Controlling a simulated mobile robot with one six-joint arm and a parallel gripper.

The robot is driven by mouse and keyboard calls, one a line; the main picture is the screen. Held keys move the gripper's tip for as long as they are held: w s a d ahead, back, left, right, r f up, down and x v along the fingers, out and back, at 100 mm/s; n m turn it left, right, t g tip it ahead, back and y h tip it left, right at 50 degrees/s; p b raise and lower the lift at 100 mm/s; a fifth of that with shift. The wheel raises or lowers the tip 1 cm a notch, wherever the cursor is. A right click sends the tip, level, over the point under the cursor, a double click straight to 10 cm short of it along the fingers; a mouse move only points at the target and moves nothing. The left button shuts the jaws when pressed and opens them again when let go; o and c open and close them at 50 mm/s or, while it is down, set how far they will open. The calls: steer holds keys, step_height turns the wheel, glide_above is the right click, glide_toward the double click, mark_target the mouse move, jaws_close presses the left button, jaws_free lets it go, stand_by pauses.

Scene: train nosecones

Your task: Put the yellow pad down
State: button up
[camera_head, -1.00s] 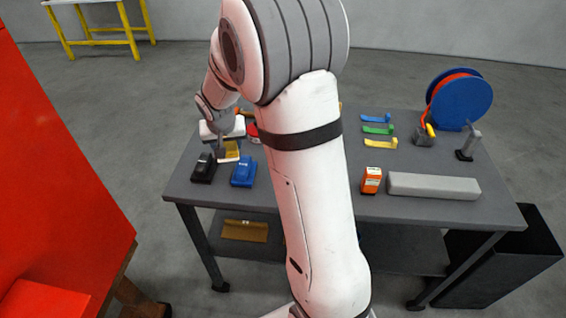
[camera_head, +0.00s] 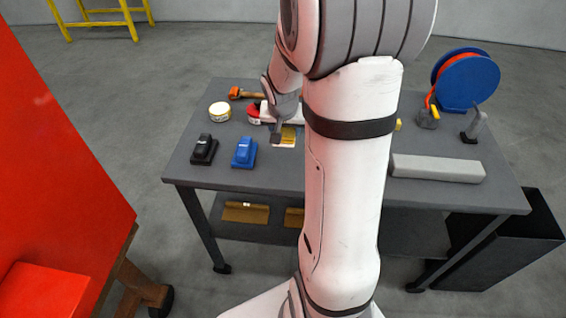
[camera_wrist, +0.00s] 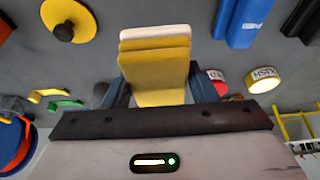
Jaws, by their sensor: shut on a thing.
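My gripper (camera_wrist: 154,92) is shut on the yellow pad (camera_wrist: 155,62), one finger on each side. The pad is a layered yellow block with a pale layer at its far end. In the head view my gripper (camera_head: 277,138) is over the left half of the grey table (camera_head: 330,178), with the pad (camera_head: 288,134) beside it, to the right of the blue block. I cannot tell whether the pad touches the table top. My arm hides part of the table's middle.
A blue block (camera_head: 244,152) and a black block (camera_head: 204,149) stand at the front left. A pale yellow roll (camera_head: 220,111) and an orange tool (camera_head: 246,94) lie behind. A grey bar (camera_head: 437,168) and a blue reel (camera_head: 467,82) are at right. A yellow disc with a black knob (camera_wrist: 66,24) shows in the wrist view.

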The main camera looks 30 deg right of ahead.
steer(key=b, duration=0.1)
glide_above(287, 158)
steer(key=s, duration=0.1)
steer(key=f, duration=0.6)
steer(key=shift+s+a, duration=0.1)
steer(key=shift+a, duration=0.3)
steer(key=shift+f+b, duration=0.9)
steer(key=shift+f, duration=1.1)
steer(key=shift+f, duration=0.2)
steer(key=o, duration=0.9)
steer(key=shift+o, duration=0.2)
steer(key=shift+r, duration=0.1)
